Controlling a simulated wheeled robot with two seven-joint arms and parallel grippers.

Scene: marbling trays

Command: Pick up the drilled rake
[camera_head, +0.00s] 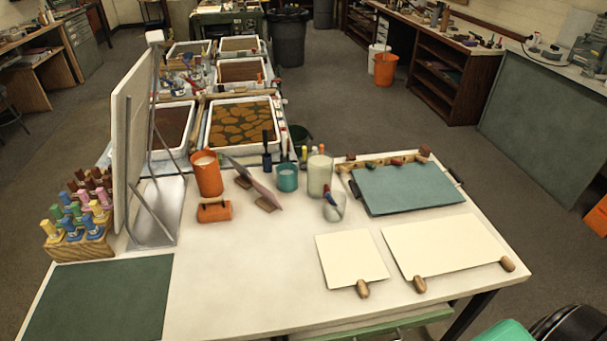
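I cannot single out the drilled rake with certainty. A long wooden bar (378,162) with several small dark and reddish pieces on it lies along the back edge of the teal board (410,190); I cannot tell whether it has holes. A thin purplish strip (258,184) leans tilted on small wooden blocks (268,204) near the table's middle. Neither of my grippers is in view.
The white table (235,265) is clear at its front middle. A tall white panel (132,140) on a metal stand, a wooden block of coloured handles (78,236), an orange cup (206,174), a teal cup (288,177) and cream sheets (352,257) stand or lie around it. Marbling trays (240,125) are behind.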

